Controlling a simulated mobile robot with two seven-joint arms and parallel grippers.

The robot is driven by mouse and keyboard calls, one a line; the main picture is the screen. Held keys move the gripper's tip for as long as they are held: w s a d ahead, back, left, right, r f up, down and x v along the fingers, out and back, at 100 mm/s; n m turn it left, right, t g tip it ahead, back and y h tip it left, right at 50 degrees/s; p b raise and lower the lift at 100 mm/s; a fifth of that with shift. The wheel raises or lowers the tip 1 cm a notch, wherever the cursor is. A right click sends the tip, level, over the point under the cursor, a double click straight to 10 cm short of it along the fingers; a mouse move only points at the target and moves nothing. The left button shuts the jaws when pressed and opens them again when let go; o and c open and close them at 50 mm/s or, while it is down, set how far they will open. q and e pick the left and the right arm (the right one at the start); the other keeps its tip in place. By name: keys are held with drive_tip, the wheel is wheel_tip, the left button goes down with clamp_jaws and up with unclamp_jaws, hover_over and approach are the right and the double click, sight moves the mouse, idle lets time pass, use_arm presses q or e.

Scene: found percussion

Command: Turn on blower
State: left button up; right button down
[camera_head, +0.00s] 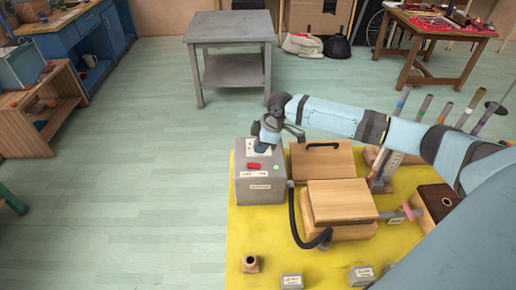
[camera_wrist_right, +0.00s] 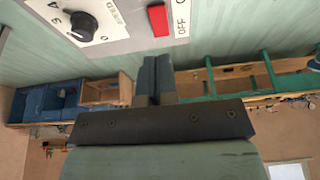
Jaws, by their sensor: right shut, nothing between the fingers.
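The blower is a grey box (camera_head: 260,189) on the yellow mat, with a red switch (camera_head: 253,165) and a small label on its front. In the right wrist view its panel appears upside down, with a black dial (camera_wrist_right: 84,27) marked with numbers and the red switch (camera_wrist_right: 158,20) beside the word OFF. My right gripper (camera_head: 262,149) is over the top of the box, behind the red switch. Its fingers (camera_wrist_right: 154,78) are shut and empty, apart from the switch in the wrist view. Contact with the box cannot be told. My left gripper is not in view.
A black hose (camera_head: 294,217) runs from the box's right side to stacked wooden boxes (camera_head: 340,200). Small blocks (camera_head: 291,281) and upright tubes stand on the yellow mat (camera_head: 240,232). A grey table (camera_head: 230,28) stands behind. The floor at left is clear.

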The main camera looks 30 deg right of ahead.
use_arm(q)
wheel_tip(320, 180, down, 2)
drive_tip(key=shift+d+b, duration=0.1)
drive_tip(key=shift+b, duration=0.35)
use_arm(e)
drive_tip(key=s+d+r, duration=0.2)
drive_tip(key=d+r, duration=0.2)
drive_tip(key=r, duration=0.2)
drive_tip(key=shift+s+r, duration=0.15)
drive_tip(key=shift+s, duration=0.15)
